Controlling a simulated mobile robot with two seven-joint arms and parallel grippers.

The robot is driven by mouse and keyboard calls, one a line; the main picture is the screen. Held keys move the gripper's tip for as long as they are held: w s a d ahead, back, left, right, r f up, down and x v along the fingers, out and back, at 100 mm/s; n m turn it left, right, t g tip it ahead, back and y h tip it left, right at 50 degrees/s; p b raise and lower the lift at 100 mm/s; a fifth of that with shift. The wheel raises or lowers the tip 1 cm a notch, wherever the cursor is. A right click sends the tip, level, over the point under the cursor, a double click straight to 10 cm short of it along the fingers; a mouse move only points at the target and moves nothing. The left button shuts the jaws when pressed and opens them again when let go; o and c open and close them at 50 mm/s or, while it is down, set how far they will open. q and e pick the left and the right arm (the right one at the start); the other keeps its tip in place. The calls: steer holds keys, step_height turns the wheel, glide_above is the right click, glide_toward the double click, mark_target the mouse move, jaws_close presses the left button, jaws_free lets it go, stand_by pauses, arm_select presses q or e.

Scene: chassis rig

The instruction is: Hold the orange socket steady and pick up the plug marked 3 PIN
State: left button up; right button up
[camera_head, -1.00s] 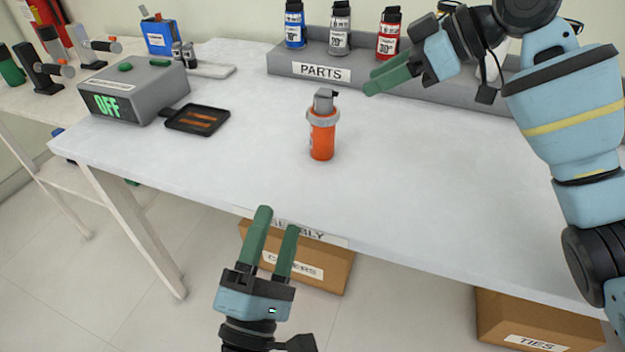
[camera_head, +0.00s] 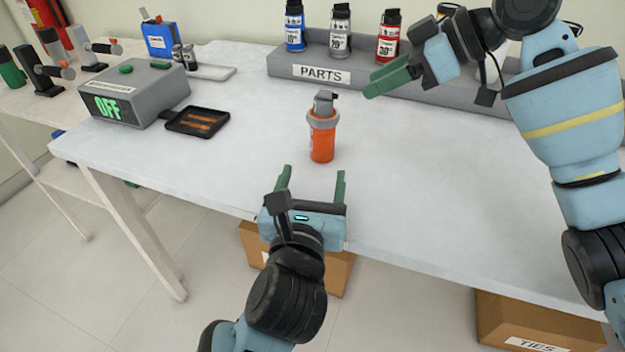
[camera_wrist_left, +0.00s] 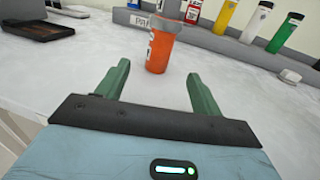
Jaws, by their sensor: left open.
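The orange socket (camera_head: 322,143) stands upright on the white table, with a grey ring around its upper part and a grey-black top. My left gripper (camera_head: 312,178) is open and empty at the table's front edge, its green fingers pointing at the socket. In the left wrist view the socket (camera_wrist_left: 160,50) stands beyond and between the fingertips (camera_wrist_left: 158,72), not touched. My right gripper (camera_head: 378,80) is over the table at the front of the parts rack, and its fingers look close together. Bottles in the rack carry labels: blue (camera_head: 295,27), grey (camera_head: 340,30) and red (camera_head: 389,36). I cannot make out a 3 PIN marking.
A grey PARTS rack (camera_head: 283,67) runs along the back. A grey box showing OFF (camera_head: 150,95) and a black tray (camera_head: 178,126) are on the left. The table around the socket is clear. Cardboard boxes (camera_head: 337,275) stand below.

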mark_target(321, 144)
arm_select(q)
steer(key=shift+w+d, duration=0.25)
steer(key=shift+w, duration=1.75)
steer(key=shift+w+d, duration=0.25)
steer(key=shift+w, duration=1.75)
steer(key=shift+w+d, duration=0.25)
steer(key=shift+w, duration=1.75)
steer(key=c, duration=1.3)
steer(key=shift+o, duration=0.2)
